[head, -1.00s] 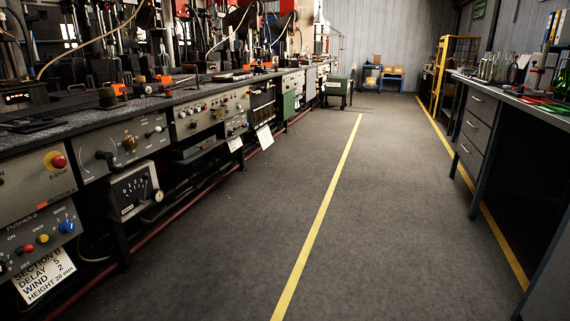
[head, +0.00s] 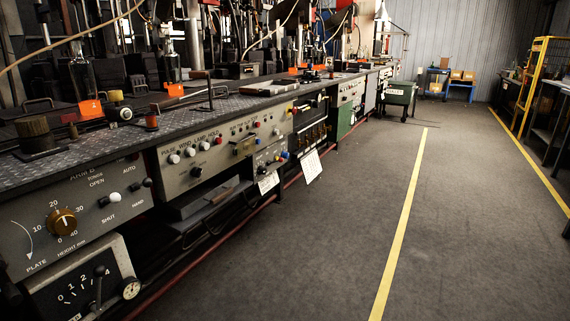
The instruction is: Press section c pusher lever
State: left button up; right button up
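Section C's pusher lever cannot be told for certain, since no section C label is readable in the head view. A control panel (head: 75,225) at the near left has a brown knob (head: 63,222) and a lever with a white knob (head: 114,197). Below it, a dial box (head: 85,285) carries a black-knobbed lever (head: 99,272). Neither of my grippers shows.
The machine bench (head: 160,125) runs along the left, with moulds and posts on top. White cards (head: 312,166) hang below the panels.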

aim_at(280, 159)
jog(key=i+z, duration=0.2)
jog(key=i, duration=0.25)
jog(key=i+z, duration=0.2)
jog(key=i, duration=0.3)
jog(key=i+j+z, duration=0.2)
jog(key=i, duration=0.25)
jog(key=i+j+z, duration=0.25)
jog(key=i, duration=0.2)
